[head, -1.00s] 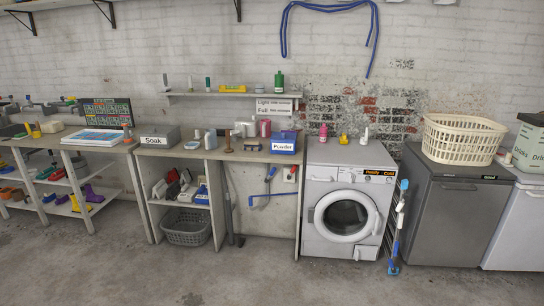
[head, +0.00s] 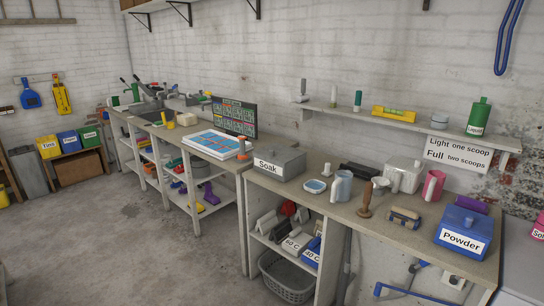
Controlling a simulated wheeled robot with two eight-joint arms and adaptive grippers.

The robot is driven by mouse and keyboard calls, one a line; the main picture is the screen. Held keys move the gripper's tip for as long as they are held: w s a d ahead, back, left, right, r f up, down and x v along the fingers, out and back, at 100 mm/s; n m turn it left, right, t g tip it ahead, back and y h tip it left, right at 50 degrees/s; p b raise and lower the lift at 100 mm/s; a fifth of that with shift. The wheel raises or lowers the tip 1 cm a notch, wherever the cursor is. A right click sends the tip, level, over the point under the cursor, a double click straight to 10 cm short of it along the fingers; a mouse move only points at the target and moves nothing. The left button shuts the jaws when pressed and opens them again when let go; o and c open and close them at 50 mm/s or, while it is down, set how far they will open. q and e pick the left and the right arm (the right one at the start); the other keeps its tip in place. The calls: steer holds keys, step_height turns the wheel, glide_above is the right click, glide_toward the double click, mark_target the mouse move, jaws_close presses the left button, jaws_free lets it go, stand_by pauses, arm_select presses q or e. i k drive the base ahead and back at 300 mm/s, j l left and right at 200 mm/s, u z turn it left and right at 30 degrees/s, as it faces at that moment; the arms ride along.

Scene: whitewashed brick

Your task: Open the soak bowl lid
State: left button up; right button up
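The soak bowl (head: 279,163) is a grey box with a "Soak" label on its front. It stands on the wooden counter near the middle of the head view, and its flat grey top looks closed. Neither of my grippers is in view.
On the same counter (head: 345,208) stand a small white and blue dish (head: 315,186), mugs, a wooden-handled tool (head: 366,198), a brush (head: 404,217) and a blue "Powder" box (head: 463,232). A white tray (head: 212,145) lies left of the soak bowl. The floor (head: 130,235) in front is clear.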

mark_target(278, 152)
steer(key=i+u, duration=0.35)
steer(key=i, duration=0.85)
